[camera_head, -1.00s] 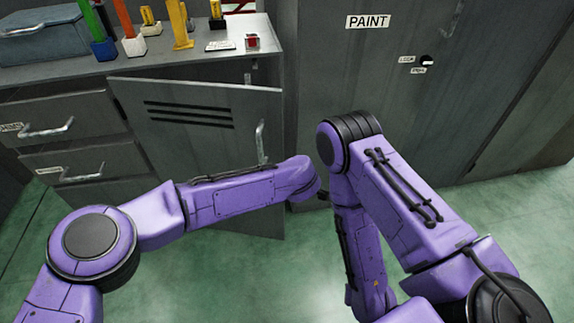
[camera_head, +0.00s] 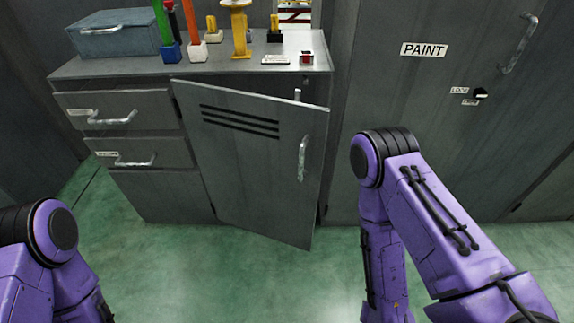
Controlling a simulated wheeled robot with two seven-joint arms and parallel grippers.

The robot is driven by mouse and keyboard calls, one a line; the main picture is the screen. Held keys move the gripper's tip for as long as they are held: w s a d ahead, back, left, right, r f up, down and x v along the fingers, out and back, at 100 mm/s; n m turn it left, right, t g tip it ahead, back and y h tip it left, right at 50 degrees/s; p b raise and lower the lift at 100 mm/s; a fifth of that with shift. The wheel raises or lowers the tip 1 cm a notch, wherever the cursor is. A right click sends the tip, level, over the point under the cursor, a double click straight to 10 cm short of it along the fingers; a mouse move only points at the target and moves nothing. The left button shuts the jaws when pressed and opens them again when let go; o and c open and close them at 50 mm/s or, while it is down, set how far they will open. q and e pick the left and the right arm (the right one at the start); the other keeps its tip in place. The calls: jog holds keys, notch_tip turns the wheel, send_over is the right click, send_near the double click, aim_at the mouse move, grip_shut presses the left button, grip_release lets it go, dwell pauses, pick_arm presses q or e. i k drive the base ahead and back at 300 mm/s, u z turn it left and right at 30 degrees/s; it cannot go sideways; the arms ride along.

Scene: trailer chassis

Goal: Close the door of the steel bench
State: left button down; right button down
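The grey steel bench (camera_head: 158,203) stands ahead, with two drawers on its left side. Its door (camera_head: 253,165) is hinged on the left and stands partly open, its right edge swung out toward me. The door has dark slots near its top and a metal handle (camera_head: 303,158) near its free edge. A dark gap shows above the door. My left arm is at the lower left and my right arm is at the right, in front of the paint cabinet. Neither gripper is in the picture.
A tall grey PAINT cabinet (camera_head: 420,100) stands right of the bench. A blue-grey toolbox (camera_head: 115,36), several coloured tools and a small red item (camera_head: 307,57) are on the bench top. The green floor (camera_head: 215,275) in front of the door is clear.

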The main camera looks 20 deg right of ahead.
aim_at(260, 158)
jog(key=u, duration=1.95)
jog(key=i, duration=0.6)
jog(key=z, duration=2.1)
